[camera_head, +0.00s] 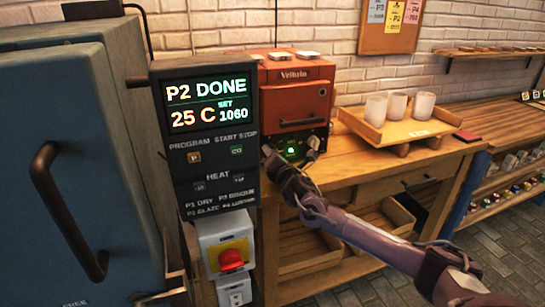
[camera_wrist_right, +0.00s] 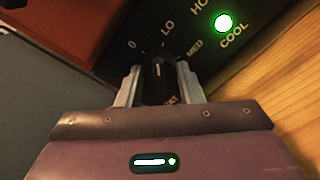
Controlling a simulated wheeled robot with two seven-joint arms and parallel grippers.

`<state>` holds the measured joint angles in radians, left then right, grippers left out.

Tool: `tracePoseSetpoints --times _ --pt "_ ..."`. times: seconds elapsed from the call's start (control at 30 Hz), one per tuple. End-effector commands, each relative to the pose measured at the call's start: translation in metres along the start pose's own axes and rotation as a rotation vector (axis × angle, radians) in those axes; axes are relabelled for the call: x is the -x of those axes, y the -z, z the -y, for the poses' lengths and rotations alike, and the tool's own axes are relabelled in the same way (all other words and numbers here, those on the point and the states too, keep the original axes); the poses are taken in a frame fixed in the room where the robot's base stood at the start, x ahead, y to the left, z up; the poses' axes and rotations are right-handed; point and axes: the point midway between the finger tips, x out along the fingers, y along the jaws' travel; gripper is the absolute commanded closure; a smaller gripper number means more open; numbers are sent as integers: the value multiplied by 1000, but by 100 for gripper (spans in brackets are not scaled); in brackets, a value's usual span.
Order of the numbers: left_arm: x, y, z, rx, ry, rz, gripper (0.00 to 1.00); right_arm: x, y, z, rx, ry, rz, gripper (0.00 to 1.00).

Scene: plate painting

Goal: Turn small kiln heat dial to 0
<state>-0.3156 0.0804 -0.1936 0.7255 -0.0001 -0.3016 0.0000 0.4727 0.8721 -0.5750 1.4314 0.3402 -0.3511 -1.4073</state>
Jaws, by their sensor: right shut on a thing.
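The small kiln (camera_head: 297,90) is an orange box with a dark control panel, on the wooden bench. Its heat dial (camera_wrist_right: 158,74) is a black knob in the right wrist view. The white mark on the knob points up in that picture, apparently between the printed 0 and LO. My right gripper (camera_wrist_right: 157,84) has one finger on each side of the dial and is shut on it. In the head view my right gripper (camera_head: 291,160) is at the kiln's panel and hides the dial. My left gripper is out of view.
A green lamp (camera_wrist_right: 223,22) glows near the word COOL. The large kiln's control box (camera_head: 207,140) reads P2 DONE, 25 C, close left of my gripper, with a red stop button (camera_head: 231,259) below. A wooden tray (camera_head: 360,123) with three white cups stands to the right.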

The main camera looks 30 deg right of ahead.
Motion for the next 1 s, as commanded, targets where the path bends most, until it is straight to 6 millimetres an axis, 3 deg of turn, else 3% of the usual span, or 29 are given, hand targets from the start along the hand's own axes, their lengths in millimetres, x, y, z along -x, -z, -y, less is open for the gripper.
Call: tracePoseSetpoints --times 0.2,0.6,1.0 --pt "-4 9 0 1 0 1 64 0 2 2 208 -1 -2 89" --pt "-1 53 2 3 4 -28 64 0 2 4 567 0 -3 89" --pt "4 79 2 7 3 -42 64 0 2 5 784 1 -5 89"
